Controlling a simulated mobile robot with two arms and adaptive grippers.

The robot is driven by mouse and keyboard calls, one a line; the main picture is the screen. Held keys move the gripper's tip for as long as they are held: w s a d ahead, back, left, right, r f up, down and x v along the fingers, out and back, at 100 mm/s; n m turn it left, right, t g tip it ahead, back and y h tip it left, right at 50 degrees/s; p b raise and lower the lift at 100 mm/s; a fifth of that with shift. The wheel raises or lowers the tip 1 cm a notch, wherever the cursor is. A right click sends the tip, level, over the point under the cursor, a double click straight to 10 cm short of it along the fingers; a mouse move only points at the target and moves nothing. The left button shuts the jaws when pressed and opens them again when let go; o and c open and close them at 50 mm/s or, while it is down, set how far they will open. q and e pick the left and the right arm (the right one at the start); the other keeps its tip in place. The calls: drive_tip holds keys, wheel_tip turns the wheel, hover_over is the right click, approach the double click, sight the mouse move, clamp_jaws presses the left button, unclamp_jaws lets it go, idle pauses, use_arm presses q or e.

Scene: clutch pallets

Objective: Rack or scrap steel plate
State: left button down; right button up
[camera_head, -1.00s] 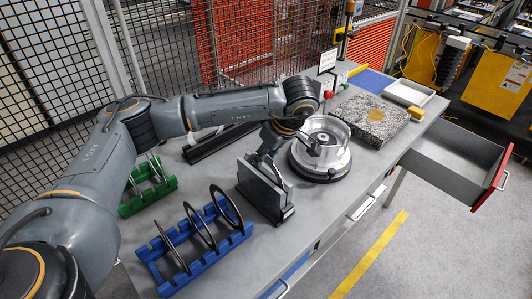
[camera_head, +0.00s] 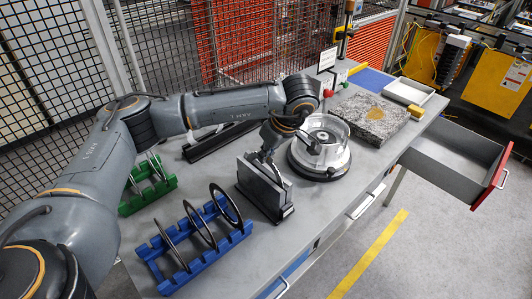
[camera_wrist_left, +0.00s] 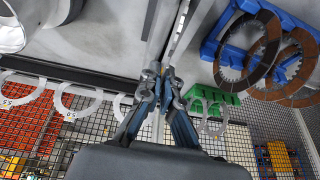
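My left gripper (camera_head: 266,155) is at the top of a grey upright slab stand (camera_head: 264,188) in the head view. In the left wrist view its fingertips (camera_wrist_left: 164,80) are close together on a thin steel plate (camera_wrist_left: 181,32), seen edge-on. Most of this plate is hidden among the slabs in the head view, so how deep it sits cannot be told. A green rack (camera_head: 148,196) holds thin grey rings. A blue rack (camera_head: 204,258) holds several dark-faced rings, brown in the wrist view (camera_wrist_left: 250,45). My right gripper is not in view.
A round clear-walled fixture (camera_head: 320,152) stands right of the slab stand. A speckled block (camera_head: 368,120), a white tray (camera_head: 407,92) and an open red-fronted drawer (camera_head: 455,165) lie further right. A black rail (camera_head: 208,143) lies behind. Bare bench shows in front of the fixture.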

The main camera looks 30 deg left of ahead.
use_arm(q)
drive_tip(key=shift+w+a+r+p, duration=0.1)
drive_tip(key=shift+w+r+p, duration=0.15)
drive_tip(key=shift+r, duration=0.35)
drive_tip(key=shift+w+a+r+p, duration=0.1)
drive_tip(key=shift+r+p, duration=0.1)
drive_tip(key=shift+r, duration=0.35)
drive_tip(key=shift+d+r+p, duration=0.1)
drive_tip(key=shift+r+p, duration=0.3)
drive_tip(key=shift+r, duration=0.45)
drive_tip(key=shift+s+r, duration=0.3)
drive_tip(key=shift+r, duration=0.2)
drive_tip(key=shift+r+p, duration=0.75)
drive_tip(key=shift+r, duration=0.15)
drive_tip(key=shift+d+r+p, duration=0.1)
drive_tip(key=shift+r+p, duration=1.4)
drive_tip(key=shift+r, duration=1.4)
